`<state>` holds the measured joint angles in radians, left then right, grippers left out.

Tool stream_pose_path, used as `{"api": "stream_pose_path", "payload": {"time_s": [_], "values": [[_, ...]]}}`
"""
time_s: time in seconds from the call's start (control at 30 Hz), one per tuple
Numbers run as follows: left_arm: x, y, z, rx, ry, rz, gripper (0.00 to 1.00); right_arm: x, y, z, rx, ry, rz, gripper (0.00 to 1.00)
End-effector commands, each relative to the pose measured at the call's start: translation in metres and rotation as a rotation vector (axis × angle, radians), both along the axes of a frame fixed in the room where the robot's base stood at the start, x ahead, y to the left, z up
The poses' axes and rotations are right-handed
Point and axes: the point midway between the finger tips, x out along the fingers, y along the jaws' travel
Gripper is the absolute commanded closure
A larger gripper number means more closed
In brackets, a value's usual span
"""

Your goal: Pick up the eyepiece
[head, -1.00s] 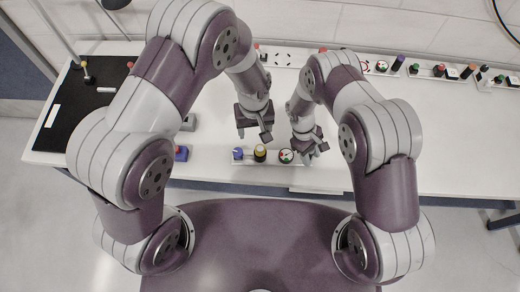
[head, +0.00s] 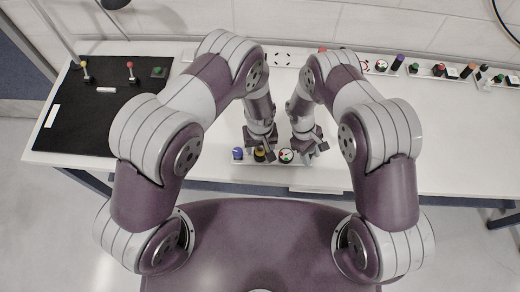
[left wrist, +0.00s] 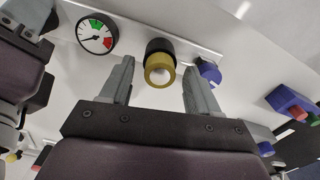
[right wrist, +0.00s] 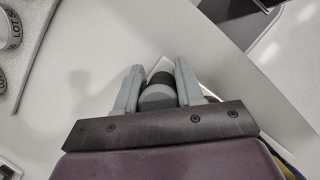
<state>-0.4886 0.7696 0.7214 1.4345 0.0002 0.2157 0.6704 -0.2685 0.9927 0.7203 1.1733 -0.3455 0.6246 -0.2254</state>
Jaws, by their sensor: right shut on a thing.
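A black cylinder with a yellow ring (head: 259,156), probably the eyepiece, stands on the white strip at the near table edge. It also shows in the left wrist view (left wrist: 160,67), between and just beyond the finger tips. My left gripper (head: 261,153) is open close to it; its fingers (left wrist: 159,68) lie on either side, with no contact visible. My right gripper (head: 312,155) is shut on a grey and black cylinder (right wrist: 158,95) at the strip's right end. Whether that cylinder rests on the strip I cannot tell.
A blue knob (head: 238,154) stands left of the yellow-ringed cylinder, and a round gauge (head: 286,155) stands right of it, close to both grippers. A black mat (head: 75,125) with small posts lies at the left. Several small parts line the back right. The right tabletop (head: 440,135) is clear.

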Motion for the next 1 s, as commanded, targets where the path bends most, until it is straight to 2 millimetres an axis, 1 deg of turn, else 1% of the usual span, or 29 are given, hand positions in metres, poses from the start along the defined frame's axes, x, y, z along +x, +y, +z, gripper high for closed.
{"api": "stream_pose_path", "payload": {"time_s": [0.03,0.07,0.1,0.13,0.17,0.37,0.47,0.57,0.7,0.9,1.0], "values": [[0.000,0.000,0.000,0.000,0.000,0.000,0.57,0.000,0.000,0.000,0.001,-0.001,0.000,1.00],[0.000,0.000,0.000,0.000,0.000,0.000,0.67,0.000,0.000,0.000,0.001,-0.001,0.000,1.00],[0.000,0.000,0.000,0.000,0.000,0.000,0.80,0.000,0.000,0.000,0.001,-0.001,0.000,1.00],[0.000,0.000,0.000,0.000,0.000,0.000,0.90,0.000,0.000,0.000,0.001,-0.001,0.000,1.00],[0.000,0.000,0.000,0.000,0.000,0.000,0.96,0.000,0.000,0.000,0.001,-0.001,0.000,1.00],[0.000,0.000,0.000,0.000,0.000,0.000,0.96,0.000,0.000,0.000,0.001,-0.001,0.000,1.00],[0.001,0.000,0.006,-0.001,-0.001,0.000,0.96,0.000,0.000,0.000,0.001,-0.001,0.000,1.00],[0.001,-0.001,0.027,-0.002,-0.004,0.000,0.96,0.000,0.000,0.000,0.001,-0.001,0.000,1.00],[0.001,-0.001,0.063,-0.002,-0.004,0.000,0.96,0.000,0.000,0.000,0.001,-0.001,0.000,1.00],[0.001,-0.001,0.102,-0.001,-0.003,0.000,0.96,0.000,0.000,0.000,0.001,-0.001,0.000,1.00],[0.001,0.000,0.117,-0.002,-0.002,0.000,0.96,0.000,0.000,0.000,0.001,-0.001,0.000,1.00]]}}
